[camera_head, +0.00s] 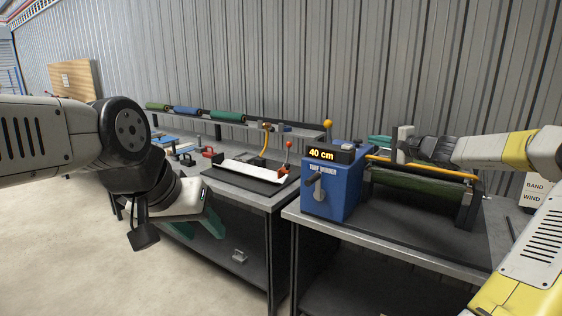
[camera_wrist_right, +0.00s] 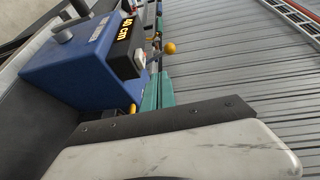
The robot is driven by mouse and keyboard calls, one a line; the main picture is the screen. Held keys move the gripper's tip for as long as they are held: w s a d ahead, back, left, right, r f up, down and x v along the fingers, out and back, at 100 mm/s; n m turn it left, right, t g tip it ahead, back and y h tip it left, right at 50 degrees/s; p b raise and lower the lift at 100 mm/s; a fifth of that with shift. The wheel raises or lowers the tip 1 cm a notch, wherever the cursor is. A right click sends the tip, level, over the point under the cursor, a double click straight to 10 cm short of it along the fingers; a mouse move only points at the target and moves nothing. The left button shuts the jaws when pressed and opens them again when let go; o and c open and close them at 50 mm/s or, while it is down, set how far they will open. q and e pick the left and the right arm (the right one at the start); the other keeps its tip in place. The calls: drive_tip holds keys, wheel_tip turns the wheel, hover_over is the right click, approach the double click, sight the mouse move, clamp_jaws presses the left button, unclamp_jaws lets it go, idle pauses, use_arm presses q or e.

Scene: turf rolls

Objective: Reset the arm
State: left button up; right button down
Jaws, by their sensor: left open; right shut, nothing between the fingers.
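My left arm comes in from the left, with its gripper (camera_head: 178,228) hanging low in front of the left bench, clear of the bench top. It is open and holds nothing that I can see. My right arm comes in from the right, with its gripper (camera_head: 408,141) above the back of the blue machine's green roller (camera_head: 420,186). It is shut and empty. In the right wrist view a pale finger with a dark edge (camera_wrist_right: 165,145) fills the lower part. The blue machine (camera_head: 332,185) reads "40 cm"; it also shows in the right wrist view (camera_wrist_right: 78,62).
The right bench (camera_head: 400,237) carries the machine. The left bench has a dark mat (camera_head: 235,182) with a white strip and a red-handled tool (camera_head: 284,172). Behind, a rack holds green and blue rolls (camera_head: 186,111). A corrugated wall stands close behind. Floor at left is clear.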

drive_tip(key=s+a+f+n+g, duration=0.1)
drive_tip(key=s+a+n+g, duration=0.15)
drive_tip(key=a, duration=0.45)
drive_tip(key=s+a+f+n+g, duration=0.2)
drive_tip(key=a+n, duration=0.1)
drive_tip(key=a, duration=0.4)
drive_tip(key=s+a+f+n+g+h, duration=0.2)
drive_tip(key=s+a+n+g, duration=0.2)
drive_tip(key=s+a, duration=0.6)
drive_tip(key=s+d+n+h, duration=0.1)
drive_tip(key=s+d+h, duration=0.1)
drive_tip(key=s, duration=1.2)
drive_tip(key=s+d+r+n+h, duration=0.1)
drive_tip(key=s+d, duration=0.3)
drive_tip(key=s, duration=1)
drive_tip(key=shift+s+d+n+h, duration=0.35)
drive_tip(key=shift+d+n+h, duration=0.1)
drive_tip(key=shift+h, duration=0.15)
